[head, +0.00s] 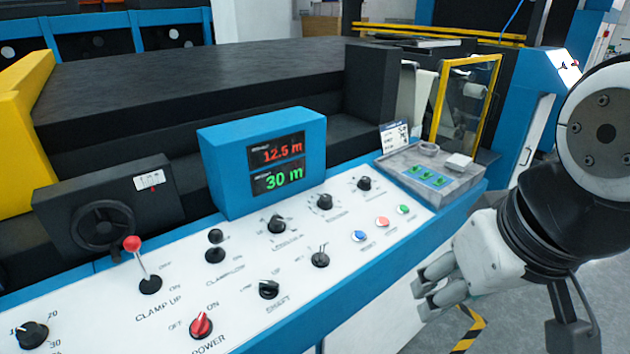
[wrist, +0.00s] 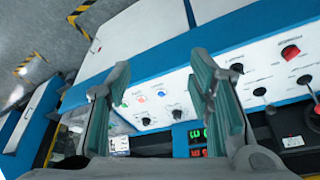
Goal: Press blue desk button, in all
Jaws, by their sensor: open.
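The blue button (head: 359,236) is a small round cap on the white sloped control panel (head: 235,265), first in a row with a red-orange button (head: 382,221) and a green button (head: 403,209). In the wrist view the blue button (wrist: 161,93) shows between the two fingers, some way beyond them. My gripper (head: 424,298) is at the right of the head view, in front of the panel's blue front edge and apart from the button. In the wrist view my gripper (wrist: 160,78) is open and empty, its fingers spread wide.
Several knobs, a red-topped clamp lever (head: 133,245) and a red power knob (head: 201,325) stand up from the panel. A blue display box (head: 225,165) rises behind them. A grey tray (head: 455,185) sits at the panel's right end. Floor space lies open in front.

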